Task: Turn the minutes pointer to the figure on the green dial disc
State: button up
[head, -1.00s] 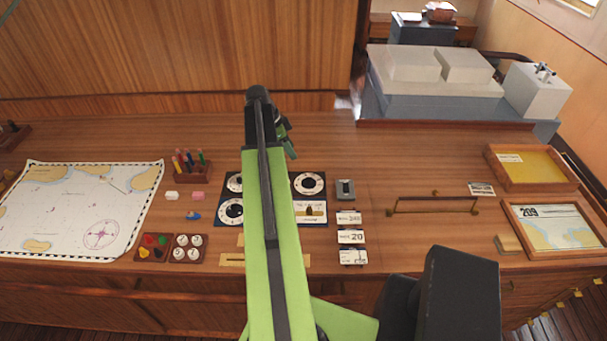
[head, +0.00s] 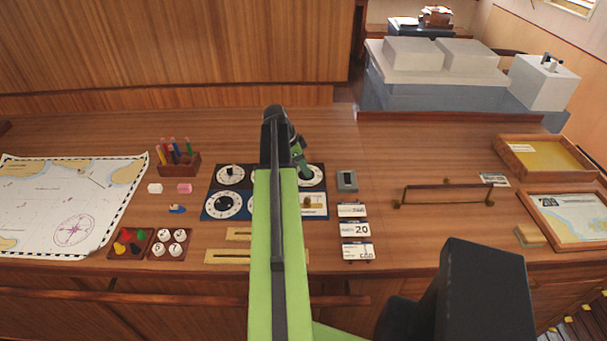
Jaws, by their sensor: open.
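The dark blue dial board (head: 246,190) lies on the desk, partly hidden behind my green arm. White dials show at its upper left (head: 230,174), its lower left (head: 222,205) and its upper right (head: 315,180). Dark pointers on them are too small to read. A small picture panel (head: 314,204) with a brown knob is at the lower right. My gripper (head: 303,166) is over the upper right dial and covers part of it; it is open, and contact cannot be told. I cannot make out a green disc or which pointer is the minutes one.
Several cards (head: 354,230), the middle one reading 20, lie right of the board, below a grey switch box (head: 346,181). A brass rail (head: 447,194) stands farther right. Pens in a holder (head: 179,163), trays of tokens (head: 170,243) and a chart (head: 70,200) are left.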

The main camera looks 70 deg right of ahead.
grip_shut()
